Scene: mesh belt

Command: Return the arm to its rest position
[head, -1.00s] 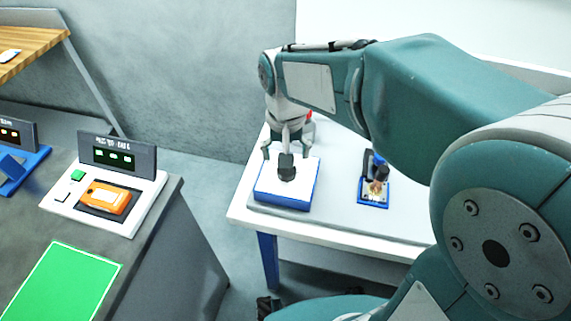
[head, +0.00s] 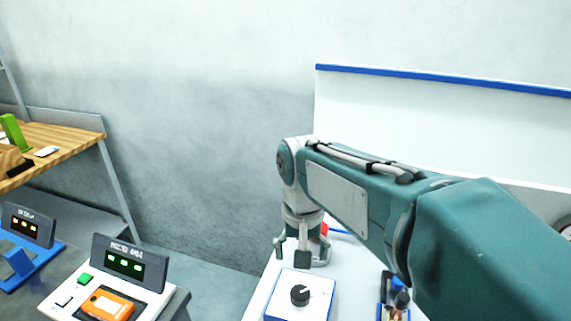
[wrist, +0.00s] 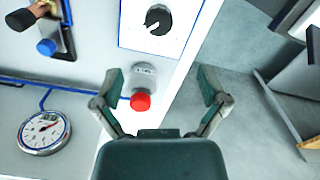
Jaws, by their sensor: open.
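My gripper (head: 303,255) hangs from my teal arm, fingers down, above the white table. It is open and empty; in the wrist view its two fingers (wrist: 165,88) are spread wide apart. The white box with a blue edge (head: 283,307) carries a black dial knob (head: 300,295), just below the gripper in the head view and clear of it. The knob (wrist: 158,20) also shows at the top of the wrist view, beyond the fingertips. My arm is stretched out over the table.
A red-capped grey fitting (wrist: 140,101) lies near the left finger in the wrist view. A round gauge (wrist: 44,132) and a blue-capped valve (wrist: 47,47) are farther left. A bench with an orange meter (head: 108,304) stands left, across a floor gap. A blue-edged white panel (head: 440,120) stands behind.

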